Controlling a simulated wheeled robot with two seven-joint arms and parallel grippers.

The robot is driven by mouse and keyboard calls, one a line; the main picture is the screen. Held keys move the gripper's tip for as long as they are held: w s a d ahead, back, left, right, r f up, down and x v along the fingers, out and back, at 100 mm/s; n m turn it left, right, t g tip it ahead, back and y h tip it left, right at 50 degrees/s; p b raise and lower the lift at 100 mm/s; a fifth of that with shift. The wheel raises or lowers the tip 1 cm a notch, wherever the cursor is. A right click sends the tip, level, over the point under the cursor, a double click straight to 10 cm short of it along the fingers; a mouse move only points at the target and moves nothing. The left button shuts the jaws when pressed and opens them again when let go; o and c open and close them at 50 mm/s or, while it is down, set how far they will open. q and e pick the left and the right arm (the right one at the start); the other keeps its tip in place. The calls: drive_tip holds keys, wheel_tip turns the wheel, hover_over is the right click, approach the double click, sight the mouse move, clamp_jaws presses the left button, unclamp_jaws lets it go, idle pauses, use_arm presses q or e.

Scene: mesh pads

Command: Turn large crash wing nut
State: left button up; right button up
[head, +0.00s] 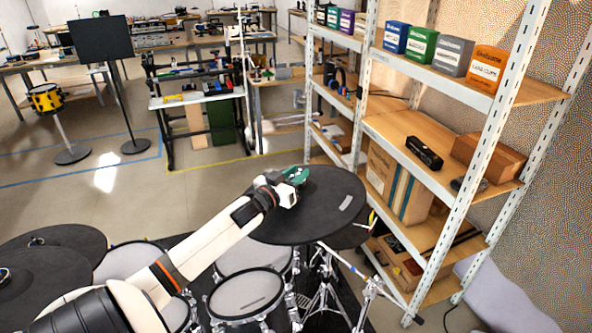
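The large crash is a black round pad (325,222) on a stand at the middle of the head view. My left gripper (295,177) is over the pad's upper left part, at the end of my white arm reaching in from the lower left. A small green part shows at the gripper's tip; I cannot tell whether it belongs to the gripper or to the wing nut. No wing nut can be made out clearly, and the finger opening is too small to read. My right gripper is not in view.
Other black pads (58,241) lie at the left, and mesh drums (246,292) stand below the crash. A metal shelf (432,170) with boxes rises close at the right. A black music stand (101,40) and workbenches are farther back. Open floor lies behind the kit.

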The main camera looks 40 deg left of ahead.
use_arm(q)
drive_tip(key=shift+w+f, duration=0.1)
drive_tip(key=shift+w, duration=0.2)
drive_tip(key=shift+c, duration=0.2)
clamp_jaws()
drive_tip(key=shift+s+a+m+h, duration=0.1)
drive_tip(key=shift+m+h, duration=0.2)
drive_tip(key=shift+h, duration=0.1)
drive_tip(key=m+h+b, duration=0.1)
drive_tip(key=h, duration=0.1)
drive_tip(key=shift+f+m+h+b, duration=0.15)
drive_tip(key=shift+m+h+b, duration=0.15)
drive_tip(key=shift+m+b, duration=0.1)
drive_tip(key=m+g+h+b, duration=0.3)
drive_tip(key=m+h+b, duration=0.1)
drive_tip(key=h, duration=0.1)
drive_tip(key=m+g+h+b, duration=0.3)
drive_tip(key=m+h+b, duration=0.1)
drive_tip(key=h+b, duration=0.1)
drive_tip(key=m+g+h+b, duration=0.2)
drive_tip(key=m+h+b, duration=0.1)
drive_tip(key=h+b, duration=0.1)
drive_tip(key=shift+m+g+h+b, duration=0.35)
drive_tip(key=shift+m+g+h, duration=0.05)
drive_tip(key=shift+h, duration=0.1)
drive_tip(key=shift+m+g+h+b, duration=0.7)
drive_tip(key=shift+m+g+b, duration=0.3)
drive_tip(key=shift+g+b, duration=0.25)
drive_tip(key=shift+g, duration=0.25)
